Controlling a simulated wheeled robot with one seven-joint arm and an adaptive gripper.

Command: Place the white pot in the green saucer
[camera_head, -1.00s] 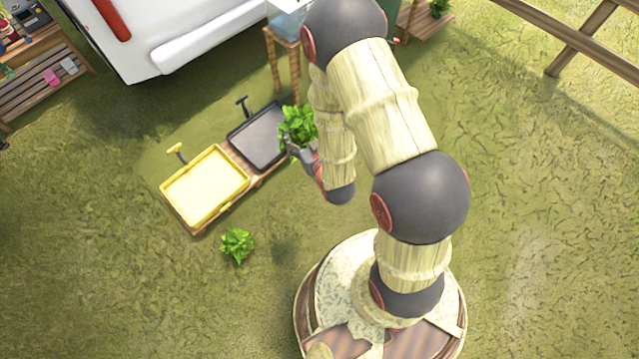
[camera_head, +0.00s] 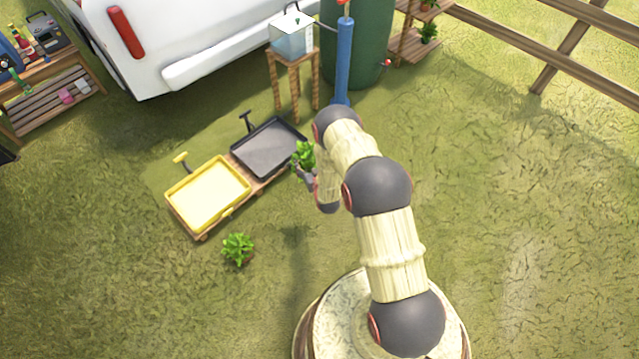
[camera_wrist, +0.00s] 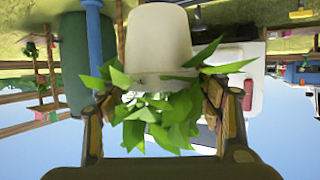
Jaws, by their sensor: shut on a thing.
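The white pot (camera_wrist: 160,38) fills the upper middle of the wrist view, with green leaves at its lower end in that picture. My gripper (camera_wrist: 162,95) is shut on the white pot, one finger on each side of the leafy end. In the head view my gripper (camera_head: 308,176) holds the leafy plant (camera_head: 304,154) in the air, beside the right corner of the black cart. The pot itself is mostly hidden there by leaves and my gripper. I cannot make out a green saucer in either view.
A yellow cart (camera_head: 208,194) and a black cart (camera_head: 268,147) stand left of my arm. Another leafy plant (camera_head: 237,249) is on the grass. A wooden stand (camera_head: 293,75), blue post (camera_head: 343,62) and green barrel (camera_head: 372,45) are at the back. Grass at right is open.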

